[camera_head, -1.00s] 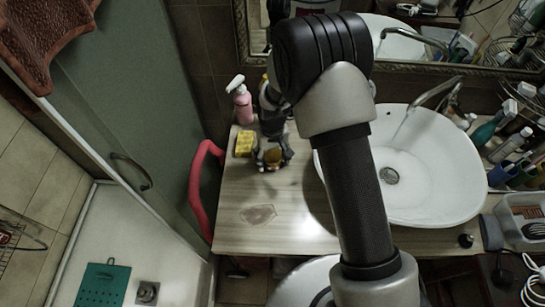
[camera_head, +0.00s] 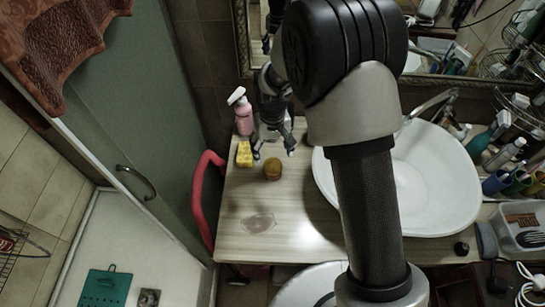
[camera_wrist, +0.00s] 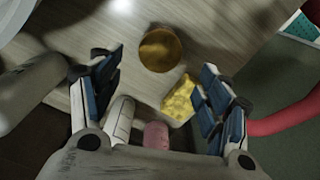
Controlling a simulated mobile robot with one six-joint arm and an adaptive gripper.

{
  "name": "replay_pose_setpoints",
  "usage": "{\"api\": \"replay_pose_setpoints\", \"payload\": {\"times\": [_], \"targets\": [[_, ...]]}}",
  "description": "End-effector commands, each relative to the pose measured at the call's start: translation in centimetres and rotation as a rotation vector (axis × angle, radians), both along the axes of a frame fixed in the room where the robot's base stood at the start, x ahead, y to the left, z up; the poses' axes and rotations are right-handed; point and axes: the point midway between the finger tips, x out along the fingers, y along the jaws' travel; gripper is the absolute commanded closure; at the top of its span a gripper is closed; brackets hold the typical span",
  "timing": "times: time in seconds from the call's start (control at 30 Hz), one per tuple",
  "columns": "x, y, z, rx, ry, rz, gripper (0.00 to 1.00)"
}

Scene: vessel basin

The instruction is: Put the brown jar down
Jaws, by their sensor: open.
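The brown jar (camera_head: 272,169) stands on the pale wooden counter (camera_head: 295,228), left of the basin, with its yellowish-brown round lid facing up. In the wrist view the jar (camera_wrist: 160,50) lies beyond the fingertips, between their lines and apart from both. My gripper (camera_head: 272,150) is open and empty, just behind the jar in the head view. Its two spread fingers with blue pads also show in the wrist view (camera_wrist: 152,85).
A yellow sponge (camera_head: 244,154) lies close to the jar's left, and a pink spray bottle (camera_head: 243,113) stands behind it. The white basin (camera_head: 430,185) is to the right. A red curved rail (camera_head: 199,195) borders the counter's left edge. The front counter is clear.

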Motion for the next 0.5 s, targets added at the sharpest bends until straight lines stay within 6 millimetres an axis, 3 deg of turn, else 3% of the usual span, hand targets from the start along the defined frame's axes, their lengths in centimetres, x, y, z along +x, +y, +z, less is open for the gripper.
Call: {"api": "replay_pose_setpoints", "payload": {"times": [0.1, 0.4, 0.5], "targets": [[0.0, 0.0, 1.6, 0.0, -0.001, 0.0, 0.3], [-0.1, -0.1, 2.7, 0.001, -0.002, -0.002, 0.3], [-0.3, -0.8, 4.7, 0.006, -0.02, -0.014, 0.3]]}}
